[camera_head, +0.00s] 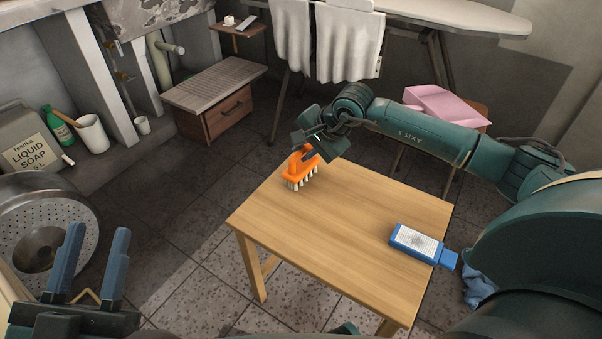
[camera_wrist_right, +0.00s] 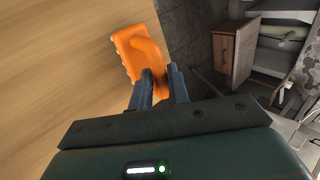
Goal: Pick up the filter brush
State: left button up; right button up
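An orange brush (camera_head: 302,166) with pale bristles pointing down is at the far left corner of the wooden table; I take it as the filter brush. I cannot tell whether its bristles touch the tabletop. My right gripper (camera_head: 311,150) is over it from above. In the right wrist view the brush (camera_wrist_right: 138,54) lies at the fingertips, and its orange handle fills the narrow gap between the fingers (camera_wrist_right: 161,84). My right gripper looks shut on this handle. My left gripper (camera_head: 98,236) is open and empty at the lower left, away from the table.
A blue-handled tool with a white textured face (camera_head: 417,241) lies on the right side of the wooden table (camera_head: 320,240). The middle of the tabletop is clear. A blue cloth (camera_head: 478,288) is beside the right edge. A perforated metal drum (camera_head: 40,225) stands at left.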

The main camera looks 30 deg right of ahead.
jog(key=shift+w+a+f, duration=0.15)
jog(key=shift+w+f, duration=0.2)
jog(key=shift+f, duration=0.15)
pick_arm(q)
jog(key=shift+r+m+h, duration=0.3)
jog(key=shift+r+m, duration=0.05)
jog(key=shift+m, duration=0.05)
pick_arm(e)
jog(key=shift+c, duration=0.6)
grip_shut()
